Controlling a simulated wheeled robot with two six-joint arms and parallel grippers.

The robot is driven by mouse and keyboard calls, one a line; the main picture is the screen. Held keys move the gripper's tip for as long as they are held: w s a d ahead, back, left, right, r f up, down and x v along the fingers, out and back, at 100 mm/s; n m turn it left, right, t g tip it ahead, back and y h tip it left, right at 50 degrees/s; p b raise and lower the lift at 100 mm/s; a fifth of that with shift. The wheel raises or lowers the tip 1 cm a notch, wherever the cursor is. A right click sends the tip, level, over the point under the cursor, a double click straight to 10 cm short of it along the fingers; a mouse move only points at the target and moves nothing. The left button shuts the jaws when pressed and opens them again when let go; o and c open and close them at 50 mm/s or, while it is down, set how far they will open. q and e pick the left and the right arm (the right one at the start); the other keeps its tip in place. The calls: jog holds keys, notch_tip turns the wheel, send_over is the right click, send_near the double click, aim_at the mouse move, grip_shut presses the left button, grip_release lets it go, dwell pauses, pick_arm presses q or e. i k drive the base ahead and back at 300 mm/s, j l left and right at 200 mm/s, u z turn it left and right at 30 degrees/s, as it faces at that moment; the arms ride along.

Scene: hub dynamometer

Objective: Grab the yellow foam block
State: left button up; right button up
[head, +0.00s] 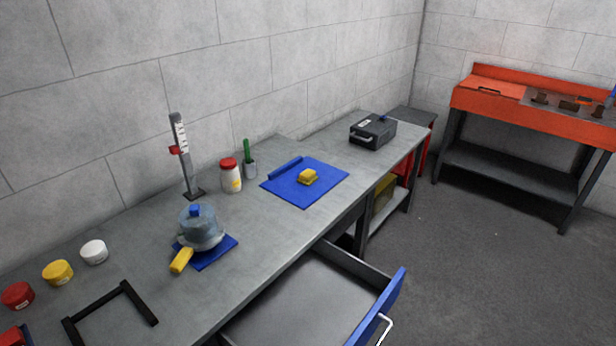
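A small yellow block (307,177), which looks like the foam block, lies on a blue mat (325,186) on the grey workbench (262,235). A blue rolled or bar-shaped piece (286,167) lies along the mat's left side, apart from the block. Another yellow piece (181,260) sits at the front edge of a smaller blue mat (222,252), beside a clear domed vessel with a blue cap (198,228); I cannot tell whether it is foam or a handle. Neither of my grippers is in view.
A height gauge (183,155), a red-lidded jar (231,177) and a green-handled tool in a cup (249,165) stand near the wall. A black case (372,131) is at the far end. An open drawer (310,300) juts out in front. Open floor (470,270) lies to the right.

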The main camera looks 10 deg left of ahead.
aim_at(308, 176)
jog(key=u, duration=1.45)
jog(key=l+u, duration=0.4)
jog(key=k+l+u, duration=0.1)
jog(key=l+u, duration=0.15)
jog(key=u, duration=0.15)
jog(key=k+l+u, duration=0.15)
jog(key=l+u, duration=0.15)
jog(key=u, duration=0.15)
jog(key=k+l+u, duration=0.15)
jog(key=u, duration=0.25)
jog(key=k+l+u, duration=0.2)
jog(key=u, duration=0.2)
jog(key=k+l+u, duration=0.3)
jog(key=u, duration=0.15)
jog(key=k+l+u, duration=0.2)
jog(key=k+u, duration=0.65)
jog(key=i+l, duration=0.05)
